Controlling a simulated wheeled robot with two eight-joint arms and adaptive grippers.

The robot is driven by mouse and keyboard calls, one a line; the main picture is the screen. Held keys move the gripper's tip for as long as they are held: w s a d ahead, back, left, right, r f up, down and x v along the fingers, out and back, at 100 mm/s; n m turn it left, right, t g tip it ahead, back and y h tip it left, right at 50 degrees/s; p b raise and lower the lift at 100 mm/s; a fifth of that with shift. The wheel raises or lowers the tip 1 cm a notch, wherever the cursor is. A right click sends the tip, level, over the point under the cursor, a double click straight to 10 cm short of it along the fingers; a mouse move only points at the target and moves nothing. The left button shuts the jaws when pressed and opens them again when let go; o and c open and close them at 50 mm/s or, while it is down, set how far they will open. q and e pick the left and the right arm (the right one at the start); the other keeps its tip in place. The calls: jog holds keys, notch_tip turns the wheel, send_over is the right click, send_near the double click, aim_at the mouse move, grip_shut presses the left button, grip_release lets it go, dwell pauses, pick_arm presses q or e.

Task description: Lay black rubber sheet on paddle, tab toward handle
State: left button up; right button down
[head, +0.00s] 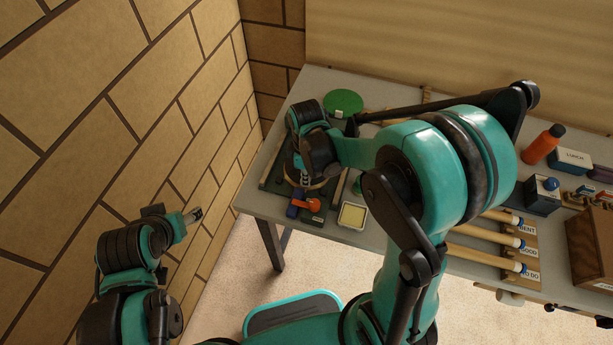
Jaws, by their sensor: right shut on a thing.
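My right gripper (304,183) points down, low over the left end of the grey table, and is shut on what seems to be the black rubber sheet, mostly hidden beneath it. A tan edge, likely the paddle (318,184), shows just under and right of the fingers, between two rails. I cannot tell whether sheet and paddle touch, or which way the tab points. A green round sheet (343,101) with a white tab lies farther back. My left gripper (196,215) is off the table by the brick wall; its finger gap is unclear.
An orange-red tool (306,204) and a pale yellow square dish (352,215) sit near the table's front edge. Wooden handles lie on a labelled rack (524,247). An orange bottle (542,144), lunch box (570,160) and wooden box (591,247) stand at right.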

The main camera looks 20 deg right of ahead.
dwell(0.4)
jog(key=c, duration=1.6)
grip_release()
notch_tip(320, 180, up, 12)
jog(key=shift+f, duration=0.1)
jog(key=s+d+f+m+t+b, duration=0.3)
jog(key=s+m+t, duration=0.4)
jog(key=m, duration=0.6)
jog(key=s+b, duration=0.1)
jog(key=s, duration=0.1)
jog(key=shift+s+d, duration=0.4)
